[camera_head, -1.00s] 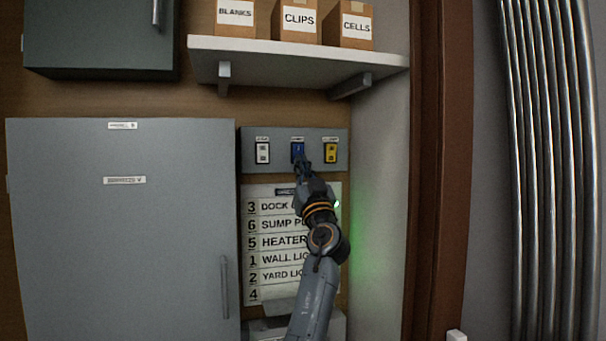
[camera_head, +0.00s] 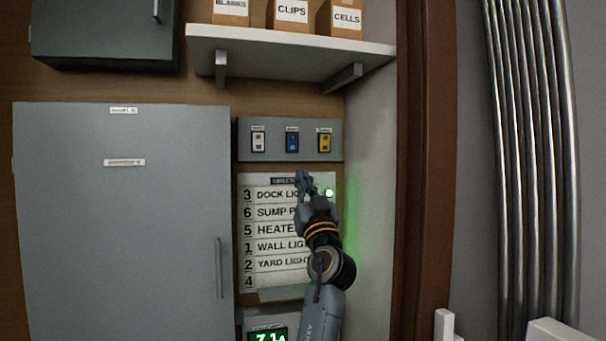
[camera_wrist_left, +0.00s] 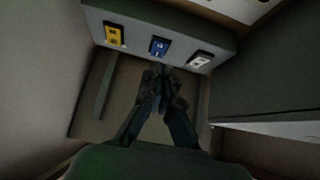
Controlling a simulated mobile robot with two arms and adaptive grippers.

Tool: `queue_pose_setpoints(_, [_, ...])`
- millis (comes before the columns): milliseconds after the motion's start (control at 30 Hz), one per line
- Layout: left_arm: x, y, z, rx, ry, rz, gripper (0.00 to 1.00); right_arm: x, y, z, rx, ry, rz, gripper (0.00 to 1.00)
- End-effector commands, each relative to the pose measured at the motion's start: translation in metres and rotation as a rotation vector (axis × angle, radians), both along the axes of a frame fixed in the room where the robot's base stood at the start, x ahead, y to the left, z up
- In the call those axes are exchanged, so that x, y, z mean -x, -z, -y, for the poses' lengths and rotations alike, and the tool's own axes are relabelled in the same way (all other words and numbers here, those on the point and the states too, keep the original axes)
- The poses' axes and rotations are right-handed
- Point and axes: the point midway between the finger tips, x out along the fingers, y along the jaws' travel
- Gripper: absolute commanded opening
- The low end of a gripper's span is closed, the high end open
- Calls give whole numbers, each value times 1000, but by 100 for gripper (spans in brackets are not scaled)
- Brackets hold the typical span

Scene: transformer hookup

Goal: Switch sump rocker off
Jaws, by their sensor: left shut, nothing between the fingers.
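A grey switch panel (camera_head: 290,155) on the wall carries a white rocker (camera_head: 258,141), a blue rocker (camera_head: 292,142) and a yellow rocker (camera_head: 324,143). The small labels above them are too blurred to read. In the left wrist view the order is mirrored: yellow rocker (camera_wrist_left: 114,35), blue rocker (camera_wrist_left: 158,46), white rocker (camera_wrist_left: 199,61). My left gripper (camera_head: 303,175) is shut and empty, apart from the panel. Its fingertips lie just below the panel in the head view, and they also show below the blue rocker in the wrist view (camera_wrist_left: 155,76). My right gripper is not in view.
A directory board (camera_head: 262,275) with numbered circuit names is partly behind my arm. A green-lit display (camera_head: 267,336) is below it. A grey cabinet (camera_head: 120,230) stands left. A shelf (camera_head: 290,45) with labelled boxes juts out above; a brown post (camera_head: 425,170) stands right.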

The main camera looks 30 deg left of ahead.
Motion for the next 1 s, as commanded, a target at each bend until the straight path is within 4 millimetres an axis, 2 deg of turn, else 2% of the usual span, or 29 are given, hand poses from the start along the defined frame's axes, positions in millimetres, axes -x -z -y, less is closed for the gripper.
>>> queue_pose_setpoints(33, [4, 12, 6, -1, 3, 1, 0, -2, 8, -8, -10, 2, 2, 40])
queue_pose_setpoints(200, [13, 27, 17, -1, 3, 1, 0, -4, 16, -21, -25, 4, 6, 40])
queue_pose_setpoints(500, [16, 31, 20, -1, 1, 1, 0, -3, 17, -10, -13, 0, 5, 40])
queue_pose_setpoints(867, [16, 31, 20, -1, 1, 1, 0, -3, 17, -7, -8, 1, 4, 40])
queue_pose_setpoints(933, [16, 35, 20, 3, 2, -5, 0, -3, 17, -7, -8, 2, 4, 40])
queue_pose_setpoints(1000, [15, 50, 19, 20, 5, -26, 0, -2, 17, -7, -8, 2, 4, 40])
